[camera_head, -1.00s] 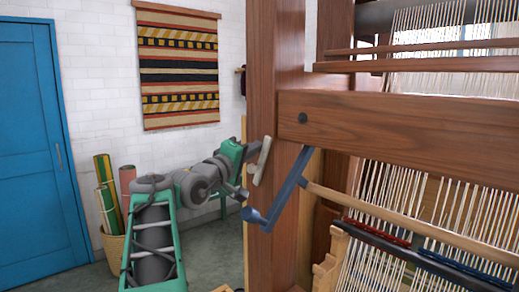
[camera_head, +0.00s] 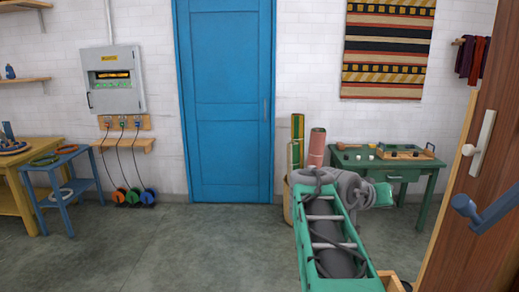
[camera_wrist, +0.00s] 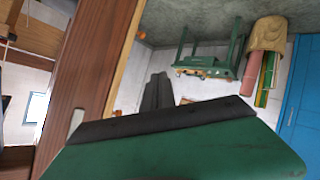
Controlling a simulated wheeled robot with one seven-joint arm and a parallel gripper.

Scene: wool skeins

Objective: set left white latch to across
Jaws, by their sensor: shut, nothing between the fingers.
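A white latch (camera_head: 483,142) is on the face of the brown wooden post (camera_head: 460,220) at the right of the head view. Its bar runs nearly upright, roughly along the post, with a round knob on its left side. In the wrist view a pale piece, likely this latch (camera_wrist: 77,119), shows at the post beside the green gripper body, partly covered. My gripper (camera_wrist: 158,88) is shut and empty in the wrist view, its dark fingers apart from the post. In the head view my arm is folded low, left of the post, and its fingers cannot be made out.
A blue crank handle (camera_head: 482,210) sticks out from the post below the latch. A green table (camera_head: 390,168) with a tray stands against the back wall, beside a basket of rolls (camera_head: 297,150). A blue door (camera_head: 226,100) is further left.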

